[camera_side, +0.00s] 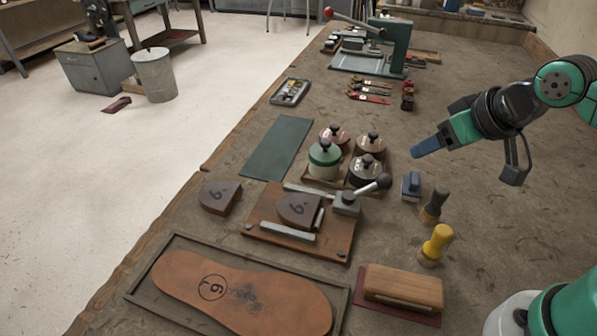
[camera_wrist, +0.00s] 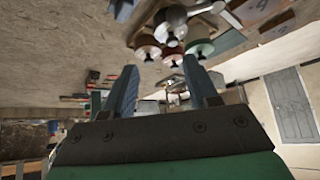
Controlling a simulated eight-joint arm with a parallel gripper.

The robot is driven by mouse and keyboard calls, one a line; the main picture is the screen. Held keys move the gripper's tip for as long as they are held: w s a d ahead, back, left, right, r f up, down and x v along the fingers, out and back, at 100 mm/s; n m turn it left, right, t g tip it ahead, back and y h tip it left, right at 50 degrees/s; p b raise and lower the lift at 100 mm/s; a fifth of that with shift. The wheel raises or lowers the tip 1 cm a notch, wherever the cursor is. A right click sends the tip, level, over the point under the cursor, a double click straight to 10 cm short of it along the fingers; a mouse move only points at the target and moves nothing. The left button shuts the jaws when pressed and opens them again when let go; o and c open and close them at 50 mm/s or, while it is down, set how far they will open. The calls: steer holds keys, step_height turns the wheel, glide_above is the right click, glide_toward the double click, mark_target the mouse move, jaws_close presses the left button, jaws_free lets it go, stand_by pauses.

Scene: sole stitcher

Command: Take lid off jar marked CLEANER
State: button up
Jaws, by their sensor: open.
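Several lidded jars with dark knobs stand close together in a wooden tray (camera_side: 312,183). They are a pale jar with a green lid (camera_side: 323,157), a jar with a reddish lid (camera_side: 334,134), a jar with a brown lid (camera_side: 371,142) and a jar with a dark lid (camera_side: 365,170). All the lids are on. I cannot read any label, so I cannot tell which jar is marked CLEANER. My gripper (camera_side: 424,147) is open and empty, above the bench to the right of the jars. In the wrist view its blue fingers (camera_wrist: 162,84) are spread, with the jars beyond them.
A toggle clamp fixture (camera_side: 346,203) with a dark block stands just in front of the jars. A blue-handled brush (camera_side: 411,186), a dark-handled tool (camera_side: 433,206) and a yellow-handled tool (camera_side: 437,244) stand at right. A green mat (camera_side: 277,147) lies left of the jars.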

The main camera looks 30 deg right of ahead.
steer(key=o, duration=0.7)
steer(key=n+g, duration=0.7)
glide_above(325, 141)
step_height(325, 141, down, 2)
steer(key=shift+d+f, duration=0.1)
steer(key=shift+f, duration=0.1)
steer(key=shift+w+f, duration=0.1)
steer(key=shift+f, duration=3)
